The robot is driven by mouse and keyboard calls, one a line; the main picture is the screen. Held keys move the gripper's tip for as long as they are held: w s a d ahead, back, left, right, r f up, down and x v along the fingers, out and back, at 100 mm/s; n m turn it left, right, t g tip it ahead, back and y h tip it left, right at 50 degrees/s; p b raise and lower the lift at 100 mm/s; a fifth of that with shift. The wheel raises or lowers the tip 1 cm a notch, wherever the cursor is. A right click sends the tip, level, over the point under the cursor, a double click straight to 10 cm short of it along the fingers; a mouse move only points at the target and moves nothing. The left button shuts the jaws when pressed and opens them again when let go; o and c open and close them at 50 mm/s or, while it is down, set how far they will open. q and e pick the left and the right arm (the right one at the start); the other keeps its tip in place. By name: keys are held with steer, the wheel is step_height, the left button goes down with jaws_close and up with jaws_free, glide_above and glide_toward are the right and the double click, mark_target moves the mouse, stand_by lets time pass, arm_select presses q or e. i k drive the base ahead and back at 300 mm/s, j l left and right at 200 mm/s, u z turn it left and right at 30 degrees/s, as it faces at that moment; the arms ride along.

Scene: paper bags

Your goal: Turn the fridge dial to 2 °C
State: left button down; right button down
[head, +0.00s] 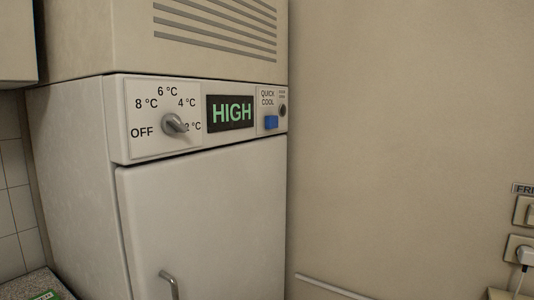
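The fridge (210,210) stands left of centre in the head view, with its door closed. On its control panel is a grey dial (174,123) with the marks OFF, 8 °C, 6 °C, 4 °C and 2 °C around it. The long end of the dial's knob points right and slightly down, at or just below the 2 °C mark (195,126), and partly covers its digit. The exact alignment is hard to tell at this angle. A display (231,113) beside it reads HIGH in green. Neither gripper is in view.
A blue button (271,122) sits under the QUICK COOL label, beside a small dark round fitting (283,111). The door handle (170,283) is low on the door. Wall sockets (519,249), one with a white plug, are at far right. A bare wall lies between.

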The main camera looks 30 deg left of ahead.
mark_target(171, 125)
steer(key=j+u, duration=0.1)
steer(key=u, duration=0.75)
steer(key=i+j+u, duration=0.1)
steer(key=u, duration=0.35)
